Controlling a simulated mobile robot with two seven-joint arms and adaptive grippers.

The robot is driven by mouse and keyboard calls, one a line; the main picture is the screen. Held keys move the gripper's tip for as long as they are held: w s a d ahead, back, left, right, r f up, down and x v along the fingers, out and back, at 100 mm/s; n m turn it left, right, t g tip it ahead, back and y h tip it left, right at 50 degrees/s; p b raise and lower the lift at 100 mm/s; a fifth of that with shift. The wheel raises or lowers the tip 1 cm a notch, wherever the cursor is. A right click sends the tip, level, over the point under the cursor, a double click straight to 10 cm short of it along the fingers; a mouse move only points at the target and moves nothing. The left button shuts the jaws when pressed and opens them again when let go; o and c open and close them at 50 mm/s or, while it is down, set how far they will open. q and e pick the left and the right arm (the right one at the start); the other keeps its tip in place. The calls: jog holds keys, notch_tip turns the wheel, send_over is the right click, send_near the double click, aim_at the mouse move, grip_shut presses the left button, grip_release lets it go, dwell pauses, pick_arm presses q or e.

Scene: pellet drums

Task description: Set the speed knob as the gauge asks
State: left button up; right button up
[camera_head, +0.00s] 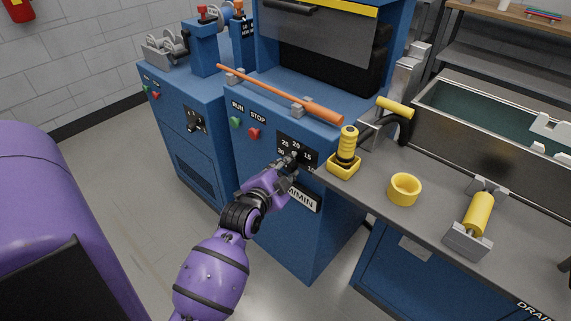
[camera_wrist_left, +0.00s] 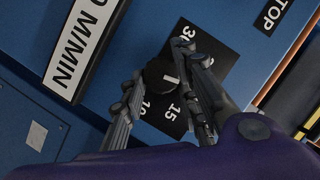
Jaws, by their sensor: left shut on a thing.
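The speed knob (camera_wrist_left: 158,74) is a dark round knob with a short white mark, on a black dial plate (camera_wrist_left: 181,118) numbered around it. In the wrist view, 30, 15 and 10 can be read beside the fingers. My left gripper (camera_wrist_left: 167,77) is shut on the knob, one finger on each side. In the head view the left gripper (camera_head: 289,161) covers most of the knob, and the dial plate (camera_head: 305,153) shows 25, 20 and 15. A white M/MIN label (camera_head: 304,199) sits below the dial. I cannot make out a gauge reading. My right gripper is not in view.
A green RUN button (camera_head: 235,122) and red STOP button (camera_head: 254,133) are above left of the dial. An orange bar (camera_head: 285,95) lies along the machine top. The bench at right holds a yellow ring (camera_head: 404,189) and a yellow roller (camera_head: 478,214). Open floor lies left.

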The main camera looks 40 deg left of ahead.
pick_arm(q)
jog(key=n+h+p, duration=0.1)
jog(key=p, duration=0.2)
jog(key=shift+d+r+n+g, duration=0.1)
jog(key=shift+d+n+g, duration=0.05)
jog(key=shift+n+g, duration=0.2)
jog(key=shift+n+h+p, duration=0.4)
jog(key=shift+n+p, duration=0.15)
jog(key=shift+p, duration=0.35)
jog(key=shift+n+h+p, duration=0.3)
jog(key=shift+n+p, duration=0.1)
jog(key=shift+n, duration=0.1)
jog(key=shift+s+n+h, duration=0.1)
jog(key=shift+n+h, duration=0.2)
jog(key=shift+n, duration=0.1)
jog(key=shift+g+p, duration=0.25)
jog(key=shift+p, duration=0.05)
